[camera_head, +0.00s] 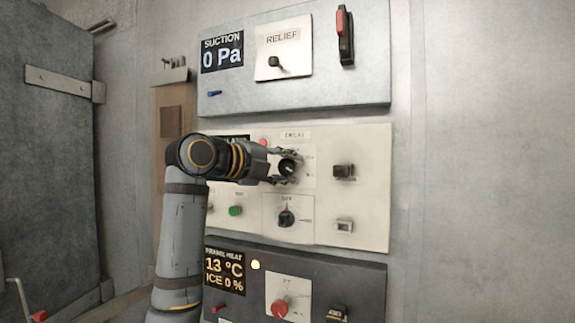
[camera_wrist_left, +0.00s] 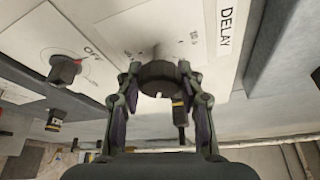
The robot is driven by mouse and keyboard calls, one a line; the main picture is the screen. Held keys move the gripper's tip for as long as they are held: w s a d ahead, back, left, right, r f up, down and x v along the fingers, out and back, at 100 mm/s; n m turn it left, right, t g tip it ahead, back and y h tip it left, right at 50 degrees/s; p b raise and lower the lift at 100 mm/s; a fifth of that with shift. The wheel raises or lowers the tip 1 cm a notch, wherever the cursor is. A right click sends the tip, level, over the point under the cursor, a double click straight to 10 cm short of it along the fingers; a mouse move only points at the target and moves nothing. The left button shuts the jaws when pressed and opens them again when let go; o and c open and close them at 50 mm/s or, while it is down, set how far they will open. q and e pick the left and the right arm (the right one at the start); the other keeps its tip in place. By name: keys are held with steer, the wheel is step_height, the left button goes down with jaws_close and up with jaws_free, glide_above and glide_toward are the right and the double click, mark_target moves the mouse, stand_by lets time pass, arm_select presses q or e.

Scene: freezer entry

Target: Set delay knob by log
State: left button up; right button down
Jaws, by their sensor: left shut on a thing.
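The dark round delay knob (camera_head: 288,168) is on the middle, cream panel, under a small label (camera_head: 296,134). In the left wrist view the knob (camera_wrist_left: 158,77) sits between my fingers, with the DELAY label (camera_wrist_left: 227,27) beside it. My left gripper (camera_head: 284,165) reaches in from the left and is shut on the knob, one finger on each side (camera_wrist_left: 158,90). The gripper partly hides the knob and its dial marks, so its setting cannot be read. My right gripper is not in view.
Below is another black knob (camera_head: 286,217), with a green button (camera_head: 235,211) to its left. The upper panel has a "0 Pa" display (camera_head: 222,53), a RELIEF knob (camera_head: 275,63) and a red-and-black lever (camera_head: 345,36). The lower dark panel has a red knob (camera_head: 279,308). Bare wall (camera_head: 490,160) lies right.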

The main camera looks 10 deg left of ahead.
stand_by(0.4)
arm_select(q)
steer(key=o, duration=1.2)
steer(key=v, duration=1.2)
steer(key=shift+w, duration=0.1)
